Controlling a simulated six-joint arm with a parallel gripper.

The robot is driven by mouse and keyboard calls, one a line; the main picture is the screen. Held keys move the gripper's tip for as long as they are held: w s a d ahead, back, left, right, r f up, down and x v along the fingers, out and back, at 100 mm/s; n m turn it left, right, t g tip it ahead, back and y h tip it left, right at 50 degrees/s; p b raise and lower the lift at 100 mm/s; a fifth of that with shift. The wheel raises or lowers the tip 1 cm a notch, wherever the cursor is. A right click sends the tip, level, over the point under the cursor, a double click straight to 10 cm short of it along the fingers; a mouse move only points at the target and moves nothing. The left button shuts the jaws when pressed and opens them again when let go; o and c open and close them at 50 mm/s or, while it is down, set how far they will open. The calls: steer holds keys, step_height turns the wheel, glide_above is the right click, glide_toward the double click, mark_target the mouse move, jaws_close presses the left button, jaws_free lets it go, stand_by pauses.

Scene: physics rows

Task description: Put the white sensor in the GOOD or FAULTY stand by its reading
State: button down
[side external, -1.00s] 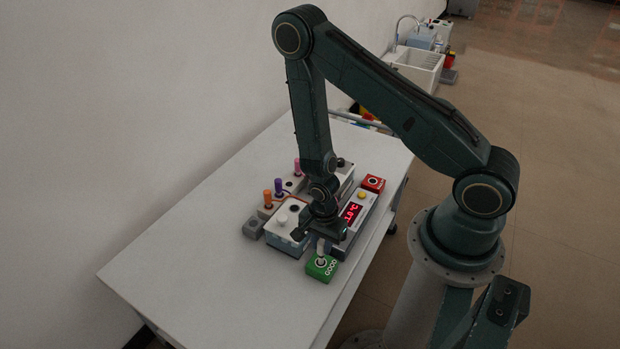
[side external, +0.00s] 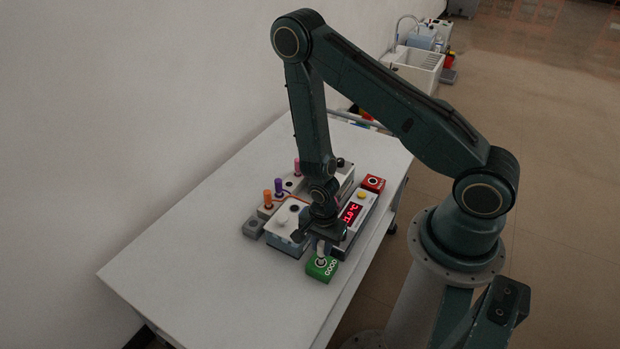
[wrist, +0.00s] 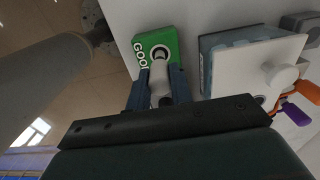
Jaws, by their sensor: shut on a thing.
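My gripper (wrist: 160,82) is shut on the white sensor (wrist: 159,85) in the wrist view. The sensor's far end is at the round hole of the green GOOD stand (wrist: 139,46); I cannot tell how far it is in. The GOOD stand also shows in the side view (side external: 322,268), just below my gripper. The red stand (side external: 373,184), likely FAULTY, sits at the far end of the display box with its dark hole bare. The display (side external: 351,213) shows red digits that look like 1.0 °C, partly covered by my gripper.
A blue-grey box with a white lid and knob (side external: 283,222) stands left of my gripper. Orange (side external: 267,196), purple (side external: 279,187) and pink (side external: 297,167) handled probes stand behind it. A small grey block (side external: 253,228) is beside them. The front left table is clear.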

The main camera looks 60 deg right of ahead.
steer(key=shift+f, duration=0.95)
stand_by(0.5)
steer(key=c, duration=0.8)
jaws_free()
steer(key=shift+o, duration=0.2)
steer(key=shift+r, duration=0.2)
steer(key=shift+r, duration=3.05)
